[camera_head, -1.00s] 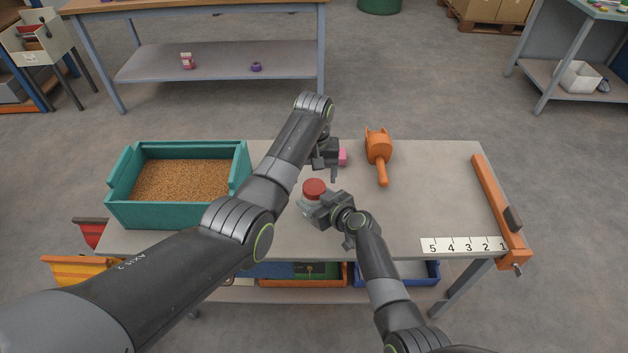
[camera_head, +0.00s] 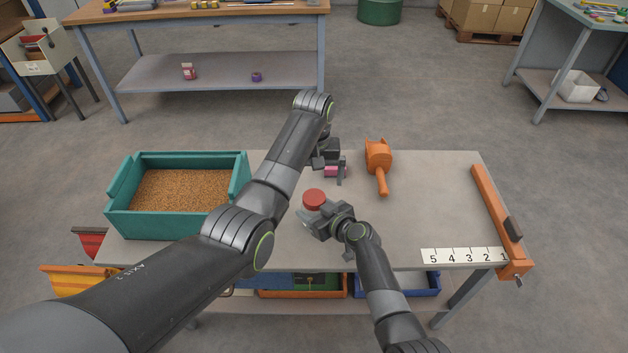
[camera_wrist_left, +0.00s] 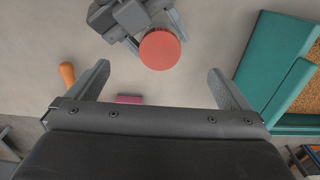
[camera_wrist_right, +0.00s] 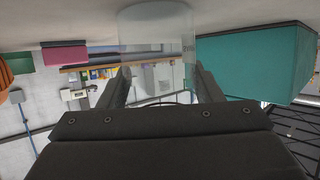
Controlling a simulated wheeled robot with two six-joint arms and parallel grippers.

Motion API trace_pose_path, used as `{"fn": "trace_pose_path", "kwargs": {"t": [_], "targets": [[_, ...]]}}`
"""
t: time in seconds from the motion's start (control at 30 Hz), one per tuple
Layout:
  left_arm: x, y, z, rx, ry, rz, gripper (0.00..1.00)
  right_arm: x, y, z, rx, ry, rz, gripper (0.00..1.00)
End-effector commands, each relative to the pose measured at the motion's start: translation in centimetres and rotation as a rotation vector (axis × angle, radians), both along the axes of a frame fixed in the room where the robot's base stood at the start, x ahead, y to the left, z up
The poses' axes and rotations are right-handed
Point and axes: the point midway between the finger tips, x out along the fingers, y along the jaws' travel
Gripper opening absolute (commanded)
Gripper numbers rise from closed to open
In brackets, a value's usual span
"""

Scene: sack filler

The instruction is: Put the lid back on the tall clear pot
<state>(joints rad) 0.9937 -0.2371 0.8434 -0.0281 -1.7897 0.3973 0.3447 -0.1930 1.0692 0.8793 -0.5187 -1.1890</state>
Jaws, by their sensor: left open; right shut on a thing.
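The clear pot (camera_wrist_right: 157,28) stands between the fingers of my right gripper (camera_wrist_right: 160,82), which is shut on it. In the head view the right gripper hides most of the pot. A round red lid (camera_head: 314,197) shows at the pot's top; it also shows in the left wrist view (camera_wrist_left: 160,50). I cannot tell whether the lid is fully seated. My left gripper (camera_head: 330,170) is open and empty, beyond the lid in the head view. In the left wrist view its fingers (camera_wrist_left: 160,85) are wide apart, with the lid ahead of them.
A pink block (camera_head: 333,172) lies by the left gripper. An orange scoop (camera_head: 379,158) lies right of it. A teal bin (camera_head: 120,226) of grain stands at the table's left. An orange bar (camera_head: 492,213) and number strip (camera_head: 464,256) are at the right. The table's right middle is clear.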

Motion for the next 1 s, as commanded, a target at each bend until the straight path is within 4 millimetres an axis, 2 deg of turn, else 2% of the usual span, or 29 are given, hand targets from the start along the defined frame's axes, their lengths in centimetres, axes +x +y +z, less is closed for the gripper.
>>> {"fn": "trace_pose_path", "kwargs": {"t": [0.1, 0.3, 0.67, 0.7, 0.87, 1.0], "targets": [[0.1, 0.0, 2.3, -0.001, -0.005, 0.0, 1.0, 0.0, 0.0, 0.0, 0.0, 0.0, 0.0, 0.0], [0.1, 0.0, 4.9, 0.0, -0.002, 0.0, 1.0, 0.0, 0.0, 0.0, 0.0, 0.0, 0.0, 0.0], [0.0, 0.0, 5.5, 0.0, 0.0, 0.0, 1.0, 0.0, 0.0, 0.0, 0.0, 0.0, 0.0, 0.0], [0.0, 0.0, 5.5, 0.0, 0.0, 0.0, 1.0, 0.0, 0.0, 0.0, 0.0, 0.0, 0.0, 0.63], [0.0, 0.0, 5.4, 0.0, 0.0, 0.0, 1.0, 0.0, 0.0, 0.0, 0.0, 0.0, 0.0, 0.84], [0.0, 0.0, 5.4, 0.0, 0.0, 0.0, 1.0, 0.0, 0.0, 0.0, 0.0, 0.0, 0.0, 0.84]]}}
